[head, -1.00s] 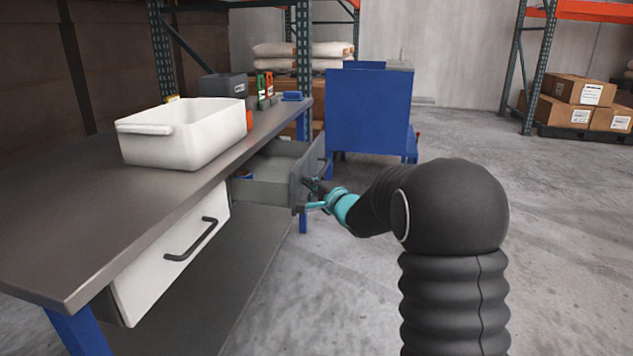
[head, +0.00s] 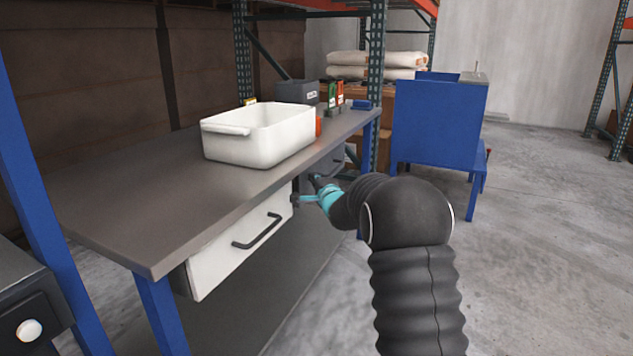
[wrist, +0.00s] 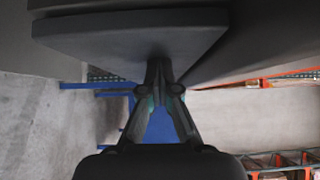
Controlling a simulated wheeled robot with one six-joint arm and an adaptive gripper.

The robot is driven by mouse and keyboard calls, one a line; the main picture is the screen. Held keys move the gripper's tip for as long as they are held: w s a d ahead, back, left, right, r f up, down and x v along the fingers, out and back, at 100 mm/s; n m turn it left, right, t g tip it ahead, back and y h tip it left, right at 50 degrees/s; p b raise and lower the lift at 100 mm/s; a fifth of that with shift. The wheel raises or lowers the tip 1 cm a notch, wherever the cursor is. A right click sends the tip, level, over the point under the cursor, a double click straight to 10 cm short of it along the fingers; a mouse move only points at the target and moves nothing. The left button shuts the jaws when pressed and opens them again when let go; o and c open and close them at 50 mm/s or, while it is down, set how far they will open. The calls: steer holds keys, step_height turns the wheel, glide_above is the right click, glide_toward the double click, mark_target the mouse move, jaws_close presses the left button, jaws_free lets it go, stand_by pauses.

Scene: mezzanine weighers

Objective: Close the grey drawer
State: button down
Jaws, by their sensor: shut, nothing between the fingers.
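The grey drawer (head: 337,160) is under the far end of the workbench in the head view, partly hidden by my gripper and arm. Its front sits close under the worktop edge and its inside no longer shows. I cannot tell whether a small gap is left. My gripper (head: 315,184) is shut and empty, with its tips at the drawer front. In the wrist view the shut fingertips (wrist: 159,64) meet a dark grey panel (wrist: 120,36), which looks like the drawer front.
The workbench (head: 130,205) carries a white bin (head: 255,140) near its edge. A white drawer (head: 225,260) with a dark handle is shut or nearly shut nearer to me. A blue cabinet (head: 440,125) stands beyond the bench. The floor on the right is clear.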

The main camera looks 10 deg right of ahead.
steer(key=shift+w+a+r, duration=0.1)
steer(key=shift+a+r, duration=0.1)
steer(key=shift+a, duration=0.2)
steer(key=shift+d, duration=0.1)
